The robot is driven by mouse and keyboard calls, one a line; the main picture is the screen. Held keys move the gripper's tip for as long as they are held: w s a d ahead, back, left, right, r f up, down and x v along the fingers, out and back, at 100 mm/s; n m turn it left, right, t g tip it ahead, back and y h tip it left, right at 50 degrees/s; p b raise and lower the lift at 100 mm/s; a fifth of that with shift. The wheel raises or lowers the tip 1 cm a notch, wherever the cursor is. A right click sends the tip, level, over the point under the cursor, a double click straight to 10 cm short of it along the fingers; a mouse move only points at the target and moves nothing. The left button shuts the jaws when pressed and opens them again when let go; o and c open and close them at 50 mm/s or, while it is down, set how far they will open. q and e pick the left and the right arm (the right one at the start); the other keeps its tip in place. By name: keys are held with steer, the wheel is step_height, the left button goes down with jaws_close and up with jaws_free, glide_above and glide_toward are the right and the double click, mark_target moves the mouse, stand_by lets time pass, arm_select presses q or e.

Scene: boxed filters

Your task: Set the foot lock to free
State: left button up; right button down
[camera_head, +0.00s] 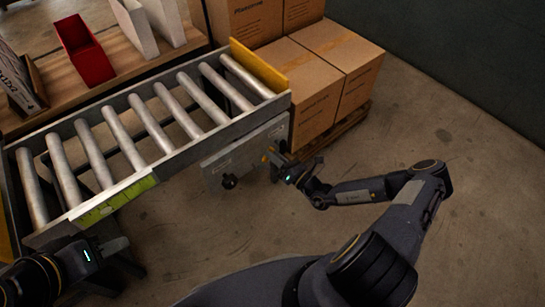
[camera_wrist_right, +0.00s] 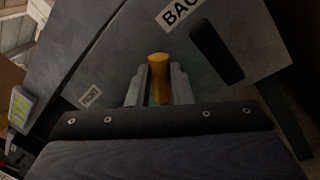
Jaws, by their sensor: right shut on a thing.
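A roller conveyor (camera_head: 165,160) has a grey panel (camera_head: 232,152) on its near side, at the right end. The panel carries a dark knob (camera_head: 229,182). My right gripper (camera_head: 272,157) is at the panel's right edge. In the right wrist view its two fingers (camera_wrist_right: 159,88) are closed on a yellow rounded handle (camera_wrist_right: 159,66), which stands out from a grey plate (camera_wrist_right: 110,70). I cannot tell the lock's setting. My left gripper (camera_head: 112,246) is at the conveyor's lower left end; whether it is open is unclear.
Cardboard boxes (camera_head: 312,75) stand on a pallet (camera_head: 335,130) right of the conveyor. A red bin (camera_head: 83,52) and white panels (camera_head: 135,25) stand on a wooden surface behind it. A plate with lettering and a black bar (camera_wrist_right: 216,52) show in the wrist view. Floor at right is clear.

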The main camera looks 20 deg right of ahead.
steer(key=shift+d+f+m, duration=0.15)
steer(key=shift+f+m, duration=0.05)
steer(key=shift+m, duration=0.1)
steer(key=c, duration=1.3)
jaws_free()
steer(key=p+v, duration=0.1)
steer(key=v, duration=0.6)
steer(key=shift+s+d+p, duration=0.15)
steer(key=shift+s+p, duration=0.15)
steer(key=shift+s, duration=0.05)
